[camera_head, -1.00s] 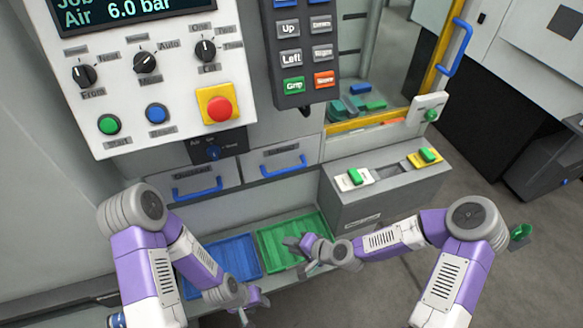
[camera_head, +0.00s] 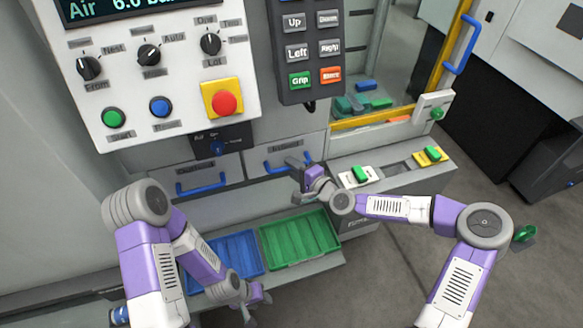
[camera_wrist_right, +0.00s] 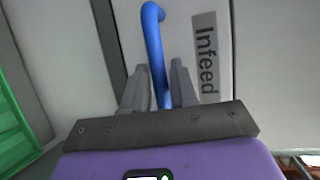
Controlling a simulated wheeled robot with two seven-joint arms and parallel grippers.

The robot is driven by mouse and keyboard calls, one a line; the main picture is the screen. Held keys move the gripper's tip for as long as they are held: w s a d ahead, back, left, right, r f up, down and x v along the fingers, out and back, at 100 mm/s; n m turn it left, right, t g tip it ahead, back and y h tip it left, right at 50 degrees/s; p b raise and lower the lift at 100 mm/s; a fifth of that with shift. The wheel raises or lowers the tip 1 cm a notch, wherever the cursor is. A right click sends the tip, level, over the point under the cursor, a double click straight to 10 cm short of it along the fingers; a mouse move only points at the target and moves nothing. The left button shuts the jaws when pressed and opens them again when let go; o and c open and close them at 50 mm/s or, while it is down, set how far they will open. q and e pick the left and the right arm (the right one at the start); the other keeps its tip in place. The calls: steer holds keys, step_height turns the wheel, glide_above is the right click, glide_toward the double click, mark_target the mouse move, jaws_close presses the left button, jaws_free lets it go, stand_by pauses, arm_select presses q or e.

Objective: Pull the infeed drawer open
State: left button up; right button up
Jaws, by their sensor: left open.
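The infeed drawer (camera_head: 258,167) is the right one of two grey drawers under the control panel, and its front looks flush with the cabinet. Its blue handle (camera_head: 276,169) is partly hidden by my right gripper (camera_head: 300,167). In the right wrist view the blue handle (camera_wrist_right: 153,35) runs between the two fingers of my right gripper (camera_wrist_right: 158,82), with narrow gaps beside it. The Infeed label (camera_wrist_right: 205,58) is just right of them. My left gripper (camera_head: 255,303) is open and empty, low in front of the blue tray.
A blue tray (camera_head: 235,254) and a green tray (camera_head: 300,240) lie on a ledge below the drawers. The left drawer has its own blue handle (camera_head: 202,188). A grey block with green-topped parts (camera_head: 361,174) stands to the right. The floor is free at the lower right.

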steer(key=shift+w+a+f, duration=0.1)
steer(key=shift+w+a, duration=0.15)
steer(key=shift+w, duration=0.05)
jaws_close()
